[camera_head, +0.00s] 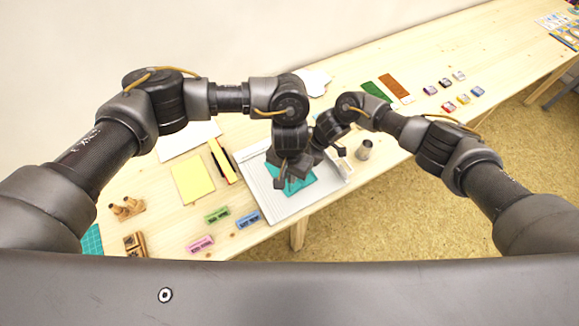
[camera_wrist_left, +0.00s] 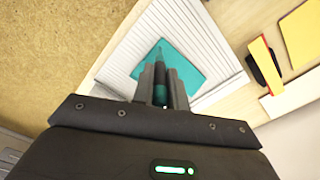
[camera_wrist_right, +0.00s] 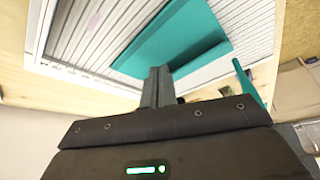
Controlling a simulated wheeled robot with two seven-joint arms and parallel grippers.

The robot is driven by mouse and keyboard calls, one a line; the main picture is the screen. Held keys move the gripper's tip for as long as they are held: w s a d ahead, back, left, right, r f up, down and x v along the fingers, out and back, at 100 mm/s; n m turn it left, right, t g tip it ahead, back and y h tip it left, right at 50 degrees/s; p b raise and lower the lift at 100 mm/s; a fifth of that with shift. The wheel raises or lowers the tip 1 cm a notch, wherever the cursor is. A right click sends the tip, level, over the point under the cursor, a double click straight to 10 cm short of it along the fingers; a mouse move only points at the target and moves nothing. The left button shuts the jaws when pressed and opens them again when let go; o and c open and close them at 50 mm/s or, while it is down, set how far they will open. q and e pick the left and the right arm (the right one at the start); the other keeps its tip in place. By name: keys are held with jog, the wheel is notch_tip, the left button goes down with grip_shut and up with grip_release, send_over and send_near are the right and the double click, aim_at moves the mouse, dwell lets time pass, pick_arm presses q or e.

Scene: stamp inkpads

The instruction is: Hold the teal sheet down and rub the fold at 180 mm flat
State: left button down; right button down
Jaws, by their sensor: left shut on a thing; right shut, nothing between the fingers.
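The teal sheet (camera_head: 299,186) lies on a white grooved board (camera_head: 262,187); it also shows in the left wrist view (camera_wrist_left: 183,68) and the right wrist view (camera_wrist_right: 190,40). A crease line with a darker strip runs along one side in the right wrist view; how flat it lies I cannot tell. My left gripper (camera_head: 281,180) is shut on a slim teal tool (camera_wrist_left: 161,76) over the sheet. The tool also shows in the right wrist view (camera_wrist_right: 246,82); whether its tip touches the sheet is unclear. My right gripper (camera_wrist_right: 158,72) is shut and empty at the sheet's edge, close beside the left.
A metal cup (camera_head: 363,151) stands right of the board. Yellow paper (camera_head: 192,178) and a black-and-yellow item (camera_head: 222,160) lie left. Green (camera_head: 217,215), blue (camera_head: 247,219) and pink (camera_head: 200,244) blocks lie near the front edge. Several small inkpads (camera_head: 447,106) are at right.

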aim_at(288, 180)
pick_arm(q)
jog(key=w+a, duration=0.7)
jog(key=w, duration=0.4)
jog(key=shift+s+d+f, duration=0.1)
jog(key=shift+s+d, duration=1.05)
jog(key=shift+s, duration=0.7)
jog(key=shift+s+d+f, duration=0.1)
jog(key=shift+s+d, duration=1.1)
jog(key=shift+s, duration=0.6)
jog(key=shift+s+d, duration=1.15)
jog(key=shift+s, duration=0.7)
